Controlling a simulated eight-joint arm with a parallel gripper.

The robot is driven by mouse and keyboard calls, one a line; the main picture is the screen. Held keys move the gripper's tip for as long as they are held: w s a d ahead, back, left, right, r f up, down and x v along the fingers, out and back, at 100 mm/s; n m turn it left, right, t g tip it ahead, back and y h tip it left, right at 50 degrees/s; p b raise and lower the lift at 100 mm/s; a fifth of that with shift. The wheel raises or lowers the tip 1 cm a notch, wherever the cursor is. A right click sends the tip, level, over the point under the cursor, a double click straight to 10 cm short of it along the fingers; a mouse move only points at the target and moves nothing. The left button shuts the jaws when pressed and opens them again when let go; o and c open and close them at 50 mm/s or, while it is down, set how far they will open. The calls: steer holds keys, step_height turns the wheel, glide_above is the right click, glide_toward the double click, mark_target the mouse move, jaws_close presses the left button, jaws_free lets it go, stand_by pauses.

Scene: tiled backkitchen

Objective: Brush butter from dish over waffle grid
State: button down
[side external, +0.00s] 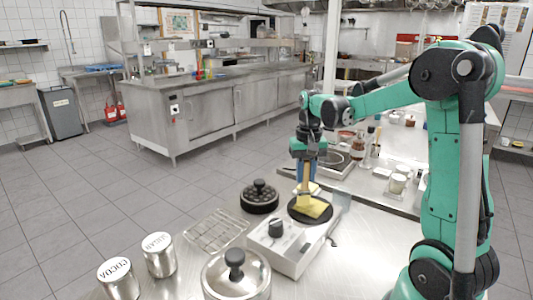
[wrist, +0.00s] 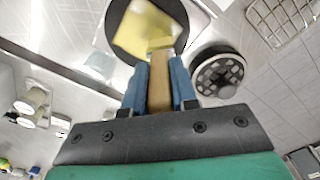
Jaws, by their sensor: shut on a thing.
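My gripper (wrist: 160,85) is shut on the wooden handle of a brush (wrist: 159,88), between its blue fingers. The brush also shows in the side view (side external: 305,178), held upright with its head down over the dark round plate (side external: 295,214) of the waffle iron (side external: 284,243). A flat yellow square (side external: 318,208) lies on that plate; it also shows in the wrist view (wrist: 145,30). The brush head is at or just above this square; contact is unclear.
A round black dimpled piece with a knob (side external: 260,196) lies left of the iron. A wire rack (side external: 215,231), a lidded pot (side external: 236,276), a COCOA tin (side external: 118,279) and another tin (side external: 159,255) stand nearer. Jars and bottles (side external: 364,148) stand behind.

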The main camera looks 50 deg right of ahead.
steer(key=shift+s, duration=3.1)
steer(key=shift+w, duration=4.4)
step_height(320, 180, up, 8)
steer(key=shift+s, duration=0.1)
step_height(320, 180, down, 6)
steer(key=a, duration=0.1)
steer(key=shift+a, duration=0.3)
steer(key=shift+f, duration=1)
steer(key=shift+s, duration=0.1)
steer(key=shift+s+r, duration=0.1)
steer(key=shift+s, duration=4.05)
